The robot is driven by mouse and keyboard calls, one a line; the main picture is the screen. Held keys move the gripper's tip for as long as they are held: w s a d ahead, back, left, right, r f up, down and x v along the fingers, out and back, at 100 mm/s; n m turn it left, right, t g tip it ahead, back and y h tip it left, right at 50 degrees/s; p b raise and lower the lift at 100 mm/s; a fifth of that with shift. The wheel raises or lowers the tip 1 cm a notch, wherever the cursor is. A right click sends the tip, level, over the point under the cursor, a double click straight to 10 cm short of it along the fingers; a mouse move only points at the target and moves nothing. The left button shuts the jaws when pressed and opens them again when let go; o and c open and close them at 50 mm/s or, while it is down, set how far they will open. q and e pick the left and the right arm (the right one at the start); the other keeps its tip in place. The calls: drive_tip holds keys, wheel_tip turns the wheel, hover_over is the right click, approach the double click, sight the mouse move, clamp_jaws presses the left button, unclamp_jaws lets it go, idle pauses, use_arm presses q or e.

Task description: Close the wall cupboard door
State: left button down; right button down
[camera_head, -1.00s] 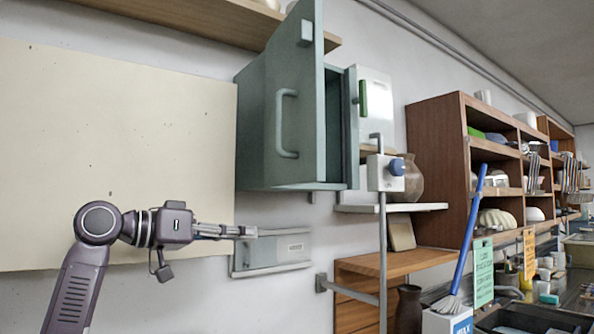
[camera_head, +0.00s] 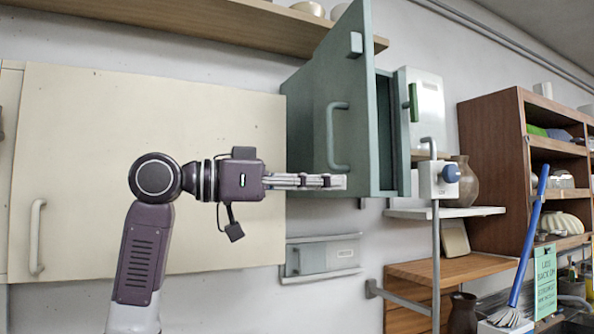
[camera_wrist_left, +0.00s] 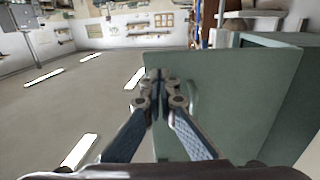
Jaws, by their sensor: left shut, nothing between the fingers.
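The wall cupboard is grey-green, and its door (camera_head: 343,88) stands open with a dark gap to the interior on its right. The door has a bar handle (camera_head: 337,136). In the head view my left gripper (camera_head: 340,182) is shut and empty, its fingertips in front of the lower part of the door, below the handle. In the left wrist view the door (camera_wrist_left: 235,95) fills the right half, and the shut fingers (camera_wrist_left: 157,75) overlap its left edge, with the handle (camera_wrist_left: 192,100) just right of them. Contact with the door cannot be told. My right gripper is not in view.
A cream panel (camera_head: 150,110) with a handle is on the wall behind my left arm. A wooden shelf (camera_head: 215,25) runs above. A small grey wall box (camera_head: 322,257) is below.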

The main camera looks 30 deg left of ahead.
sight(362, 184)
use_arm(q)
drive_tip(key=p+x, duration=0.1)
drive_tip(key=x, duration=0.2)
drive_tip(key=shift+w, duration=0.1)
drive_tip(key=shift+d, duration=0.1)
